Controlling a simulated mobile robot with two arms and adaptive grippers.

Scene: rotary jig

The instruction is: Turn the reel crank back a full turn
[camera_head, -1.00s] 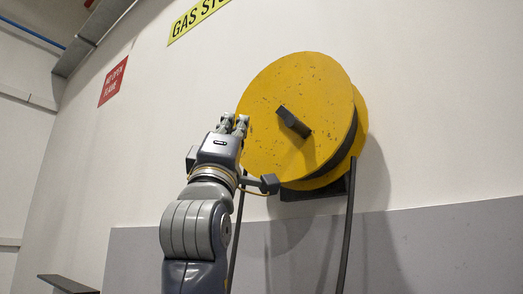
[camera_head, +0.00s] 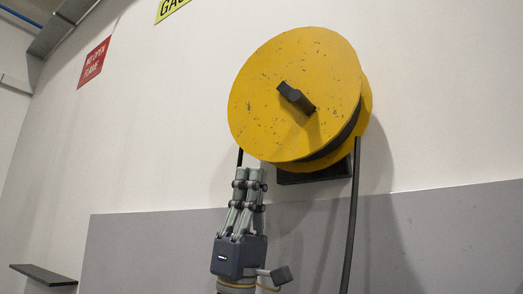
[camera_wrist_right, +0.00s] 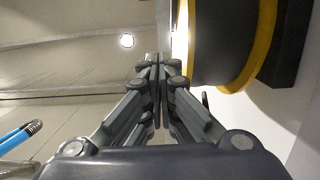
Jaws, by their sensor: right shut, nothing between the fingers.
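The yellow reel (camera_head: 285,100) is mounted on the wall in the head view, with a dark hose wound behind its front disc. Its dark crank handle (camera_head: 296,97) sticks out near the middle of the disc. My right gripper (camera_head: 250,172) is below the reel's lower left edge, pointing up, shut and empty. It is apart from the crank. In the right wrist view the gripper's fingers (camera_wrist_right: 158,62) meet, and the reel's yellow rim (camera_wrist_right: 262,45) is at the upper right. The crank does not show there. My left gripper is in neither view.
A dark hose (camera_head: 351,215) hangs below the reel on the right. A dark bracket (camera_head: 318,173) sits under the reel. A small dark shelf (camera_head: 43,274) is at the lower left. A red sign (camera_head: 93,62) is on the wall. The space left of the reel is clear.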

